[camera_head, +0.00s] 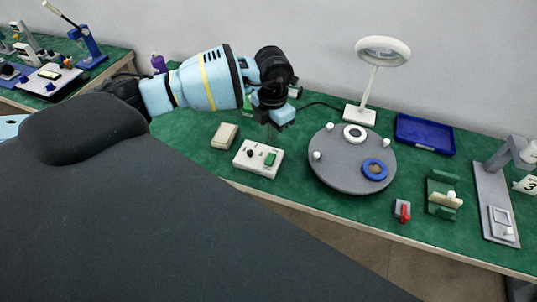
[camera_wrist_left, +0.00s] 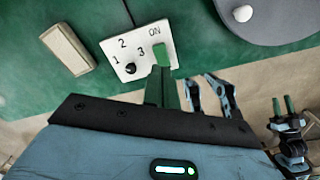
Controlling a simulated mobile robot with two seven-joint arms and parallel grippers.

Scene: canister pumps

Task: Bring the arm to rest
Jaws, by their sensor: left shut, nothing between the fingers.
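My left gripper (camera_head: 278,122) hangs in the air over the green table (camera_head: 330,200), above and behind the white control box. It points downward and is shut with nothing between its fingers. In the left wrist view its dark green fingers (camera_wrist_left: 160,88) are together, and their tips overlap the view of the control box (camera_wrist_left: 138,50). I cannot tell the height of the gap. At the right edge of the left wrist view, a blue and black gripper-like part (camera_wrist_left: 290,135) shows small green prongs; it is too small to read its jaws.
The control box (camera_head: 258,158) and a beige block (camera_head: 225,136) stand below the gripper. To the right are a grey round plate (camera_head: 345,180) with rings, a white lamp (camera_head: 360,115), a blue tray (camera_head: 424,134), a red-handled switch (camera_head: 403,211) and a green stand (camera_head: 442,195).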

